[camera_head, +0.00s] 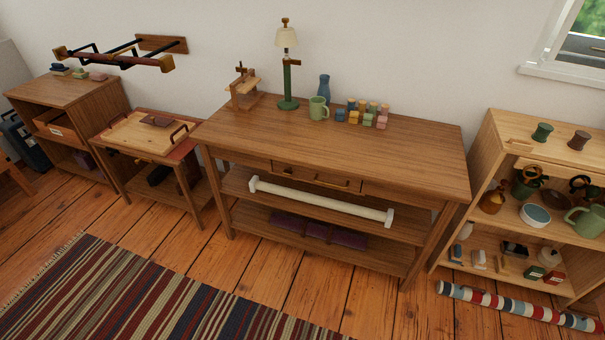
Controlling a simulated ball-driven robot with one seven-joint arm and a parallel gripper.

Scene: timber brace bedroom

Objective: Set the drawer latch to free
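A wooden drawer (306,180) sits under the top of the long central table (390,140). Its front looks flush with the table's apron. A bar handle (332,184) and a small dark fitting to its left (288,170) show on or beside the drawer front. The fitting may be the latch, but it is too small to tell its setting. My gripper is not in view.
A lamp (287,65), a green mug (318,108), a blue vase (324,88) and several small jars stand on the tabletop. A white rail (320,200) lies below the drawer. A loaded shelf (480,150) stands right. Floor in front is clear beside the striped rug (140,300).

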